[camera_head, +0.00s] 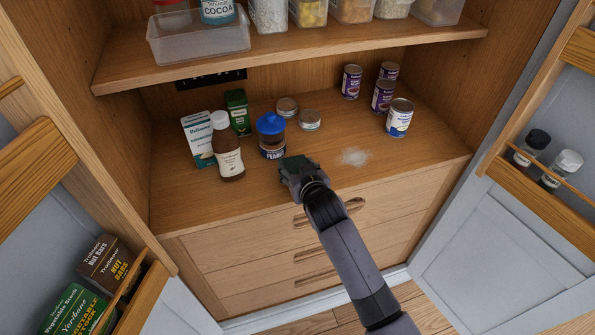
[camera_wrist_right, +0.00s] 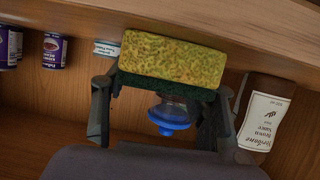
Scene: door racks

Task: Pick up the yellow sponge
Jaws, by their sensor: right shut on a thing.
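The yellow sponge (camera_wrist_right: 172,60) has a dark green scouring side and shows large in the right wrist view. My right gripper (camera_wrist_right: 160,105) is shut on it, with one finger at each end of its green side. In the head view, my right gripper (camera_head: 297,168) is at the front of the cupboard's lower shelf, just in front of the blue-lidded jar (camera_head: 271,136). Only a small dark green part of the sponge shows there. I cannot tell whether the sponge touches the shelf. My left gripper is not in view.
A brown sauce bottle (camera_head: 228,150), a white carton (camera_head: 198,140) and a green box (camera_head: 238,112) stand left of my gripper. Several cans, including a white-and-blue one (camera_head: 399,118), stand at the right. A pale powdery patch (camera_head: 354,156) lies on the shelf. Open doors flank the cupboard.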

